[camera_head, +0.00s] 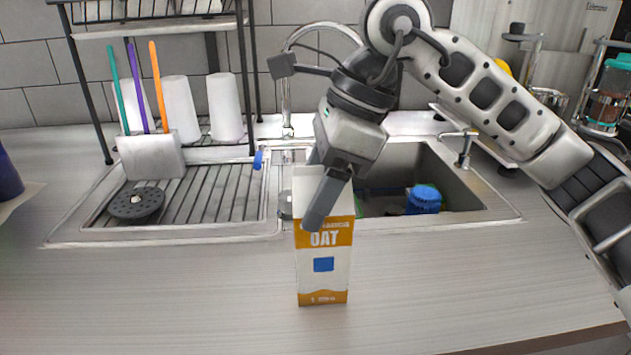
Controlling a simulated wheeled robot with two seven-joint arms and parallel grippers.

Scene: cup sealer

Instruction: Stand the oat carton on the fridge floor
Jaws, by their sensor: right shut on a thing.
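The oat carton (324,267) is white and orange with a blue square on its front. It is upright at the front of the sink, over the counter. Whether its base touches the counter I cannot tell for certain. My right gripper (322,205) comes down from above and is shut on the upper part of the carton, with one dark finger across its front. The other finger is mostly hidden behind the carton. My left gripper is not in view. The fridge is not in view.
A sink (400,185) with a blue item (423,199) in it lies behind the carton. A dish rack (165,150) with white cups stands at the left. A blender-like jar (608,95) stands far right. The front counter (160,300) is clear.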

